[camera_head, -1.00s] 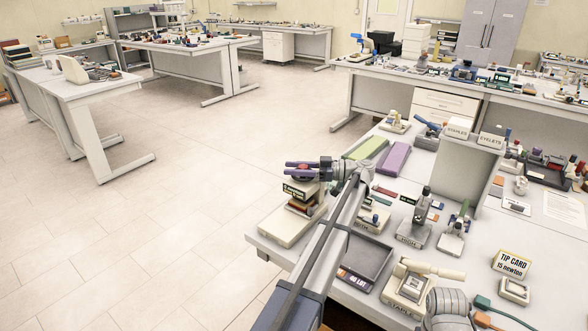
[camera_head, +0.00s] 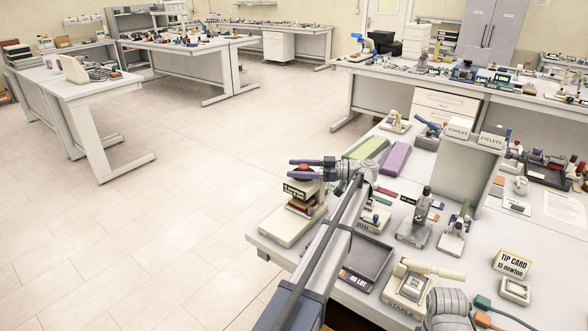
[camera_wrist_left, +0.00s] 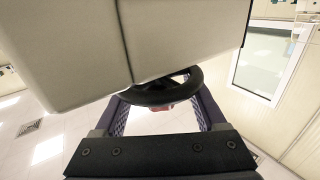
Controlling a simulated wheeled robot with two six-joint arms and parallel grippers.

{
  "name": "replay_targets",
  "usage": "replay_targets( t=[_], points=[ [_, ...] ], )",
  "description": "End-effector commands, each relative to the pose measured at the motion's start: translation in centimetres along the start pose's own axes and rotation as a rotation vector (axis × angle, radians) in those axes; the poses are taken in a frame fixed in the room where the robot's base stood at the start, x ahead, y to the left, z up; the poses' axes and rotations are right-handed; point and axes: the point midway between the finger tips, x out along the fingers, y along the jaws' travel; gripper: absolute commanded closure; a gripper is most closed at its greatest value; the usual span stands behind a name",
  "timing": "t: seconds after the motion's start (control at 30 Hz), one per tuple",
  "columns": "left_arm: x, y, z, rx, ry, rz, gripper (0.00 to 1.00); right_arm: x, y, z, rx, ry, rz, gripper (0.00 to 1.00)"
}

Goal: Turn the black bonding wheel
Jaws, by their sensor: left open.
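In the head view my left gripper (camera_head: 302,169) reaches in over a cream bench machine (camera_head: 283,229) at the table's near-left corner. Its purple fingers are open and point left. In the left wrist view the black wheel (camera_wrist_left: 165,92), a ring with spokes, shows just below a large pale housing (camera_wrist_left: 190,35). The open fingers of the left gripper (camera_wrist_left: 164,112) lie to either side of the wheel. Whether they touch it I cannot tell. A small red part shows behind the wheel's rim. The wheel is not clear in the head view. My right gripper does not show.
A grey tray (camera_head: 368,258) and a cream press (camera_head: 410,289) stand right of my left arm. A green block (camera_head: 367,149) and a purple block (camera_head: 396,158) lie behind it. Several small devices crowd the table. Open floor (camera_head: 190,210) lies to the left.

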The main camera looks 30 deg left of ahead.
Motion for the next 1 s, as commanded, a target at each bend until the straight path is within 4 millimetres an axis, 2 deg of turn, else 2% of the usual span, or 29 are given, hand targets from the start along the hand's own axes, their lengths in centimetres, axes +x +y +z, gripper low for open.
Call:
replay_targets(
  t=[0.3,0.4,0.77,1.0],
  points=[
    [-5.1,0.2,0.0,0.0,0.0,0.004,0.27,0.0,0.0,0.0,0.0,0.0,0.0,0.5],
    [-6.2,0.2,0.0,0.0,0.0,0.006,0.27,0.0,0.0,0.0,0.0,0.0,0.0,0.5],
    [-6.6,0.0,0.0,0.0,0.001,0.007,0.27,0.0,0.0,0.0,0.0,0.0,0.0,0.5],
    [-6.5,0.4,-1.7,-0.02,0.013,0.038,0.27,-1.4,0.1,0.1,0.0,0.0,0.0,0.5]
  ],
)
